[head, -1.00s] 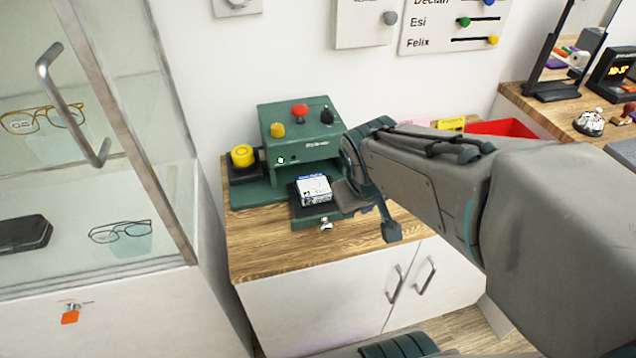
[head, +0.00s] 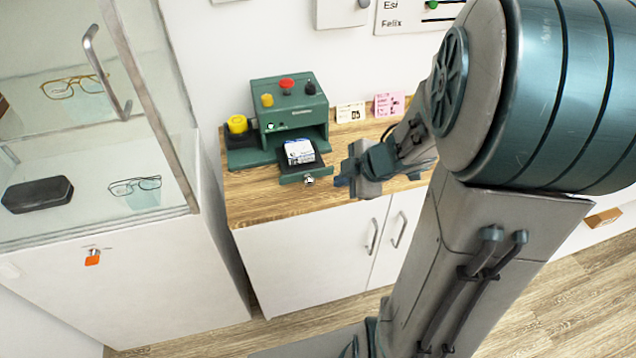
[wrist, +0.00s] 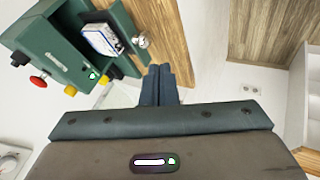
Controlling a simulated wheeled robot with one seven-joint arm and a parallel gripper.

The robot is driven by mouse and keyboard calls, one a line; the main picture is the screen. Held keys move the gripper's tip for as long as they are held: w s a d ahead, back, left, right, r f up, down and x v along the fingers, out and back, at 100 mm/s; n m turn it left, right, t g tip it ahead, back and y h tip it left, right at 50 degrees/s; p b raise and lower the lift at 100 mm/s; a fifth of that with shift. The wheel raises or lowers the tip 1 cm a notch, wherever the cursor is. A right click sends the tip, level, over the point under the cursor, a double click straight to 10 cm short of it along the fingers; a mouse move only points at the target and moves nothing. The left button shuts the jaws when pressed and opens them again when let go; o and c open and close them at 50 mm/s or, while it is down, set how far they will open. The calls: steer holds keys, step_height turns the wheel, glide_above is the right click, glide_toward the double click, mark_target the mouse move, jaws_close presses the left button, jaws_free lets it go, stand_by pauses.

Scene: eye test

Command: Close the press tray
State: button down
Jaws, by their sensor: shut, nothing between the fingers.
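The green press (head: 288,115) stands on the wooden counter, with a red, a yellow and a black knob on top. Its tray (head: 318,169) is pulled out at the front, with a silver knob (head: 309,180) on its front face. A white and blue box (head: 299,152) lies on the tray. In the wrist view the press (wrist: 50,45), the box (wrist: 100,40) and the silver knob (wrist: 141,41) show at upper left. My gripper (head: 341,181) is shut and empty, to the right of the tray knob and apart from it. Its closed fingers (wrist: 159,72) show in the wrist view.
A glass cabinet (head: 90,120) with glasses stands close on the left. A yellow button (head: 237,124) sits beside the press. Small cards (head: 388,104) stand at the counter's back. Counter in front of the tray (head: 262,200) is clear.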

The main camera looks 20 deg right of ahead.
steer(key=shift+n+g, duration=0.3)
steer(key=b+x, duration=0.1)
steer(key=x, duration=0.2)
steer(key=b+x, duration=0.2)
steer(key=x, duration=0.2)
steer(key=w+b+x, duration=0.1)
steer(key=b+x, duration=0.1)
steer(key=x, duration=0.2)
steer(key=shift+a+r, duration=0.15)
steer(key=shift+w, duration=0.6)
